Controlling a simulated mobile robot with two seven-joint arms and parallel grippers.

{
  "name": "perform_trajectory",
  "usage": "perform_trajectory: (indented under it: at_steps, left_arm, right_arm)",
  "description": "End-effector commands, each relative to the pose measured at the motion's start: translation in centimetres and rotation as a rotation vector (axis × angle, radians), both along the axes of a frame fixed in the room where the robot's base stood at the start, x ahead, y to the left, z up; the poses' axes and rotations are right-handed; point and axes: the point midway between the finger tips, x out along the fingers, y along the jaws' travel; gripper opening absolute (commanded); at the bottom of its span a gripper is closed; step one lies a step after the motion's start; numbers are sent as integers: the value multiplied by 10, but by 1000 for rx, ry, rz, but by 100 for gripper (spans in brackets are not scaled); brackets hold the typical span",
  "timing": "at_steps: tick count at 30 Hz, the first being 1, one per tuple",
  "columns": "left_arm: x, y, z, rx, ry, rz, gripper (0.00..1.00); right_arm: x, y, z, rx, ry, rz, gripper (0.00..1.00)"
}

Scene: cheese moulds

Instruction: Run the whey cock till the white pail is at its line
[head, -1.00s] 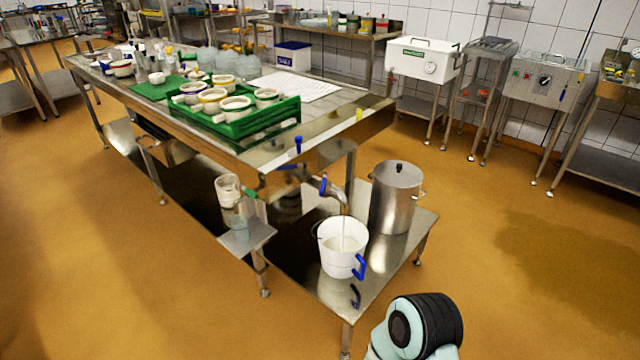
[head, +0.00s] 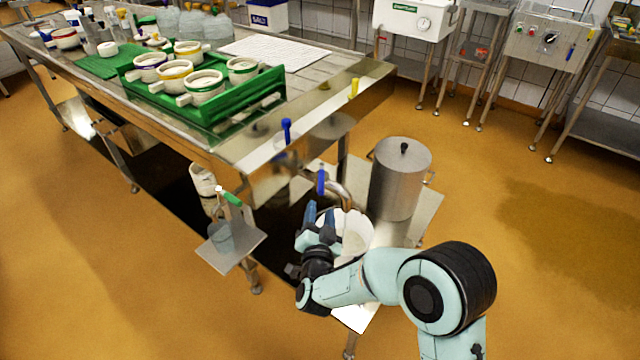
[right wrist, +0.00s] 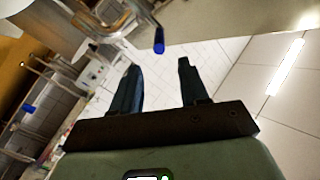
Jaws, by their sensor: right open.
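The white pail (head: 357,226) stands on the low steel shelf under the table's end, partly hidden by my right arm. Its line cannot be made out. The cock with a blue lever (head: 321,182) and a bent steel spout (head: 341,194) sits above the pail. Whether liquid runs now is hard to see. My right gripper (head: 319,208) is open and empty, in front of the pail and below the blue lever. In the right wrist view, the lever (right wrist: 159,40) shows beyond the fingertips (right wrist: 160,68), apart from them. My left gripper is not in view.
A steel can with lid (head: 399,180) stands right of the pail. A green-handled cock (head: 230,197) is at left above a small side shelf (head: 238,252). A green crate (head: 258,105) of moulds is on the table.

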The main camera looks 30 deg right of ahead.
Motion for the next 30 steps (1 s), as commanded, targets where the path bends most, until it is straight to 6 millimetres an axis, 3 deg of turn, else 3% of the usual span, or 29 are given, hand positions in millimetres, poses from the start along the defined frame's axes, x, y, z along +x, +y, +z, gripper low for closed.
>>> perform_trajectory:
  at_steps: [6,13,18,28,30]
  left_arm:
    - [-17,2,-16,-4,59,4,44]
    - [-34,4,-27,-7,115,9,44]
    - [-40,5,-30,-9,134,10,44]
    - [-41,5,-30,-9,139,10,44]
    - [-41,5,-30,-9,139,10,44]
  right_arm:
    - [41,-27,-2,-2,1,-3,44]
    - [74,-48,-2,-2,2,-1,44]
    - [85,-56,-2,0,3,2,44]
    - [88,-57,-1,0,3,2,44]
    - [87,-57,-1,0,3,2,21]
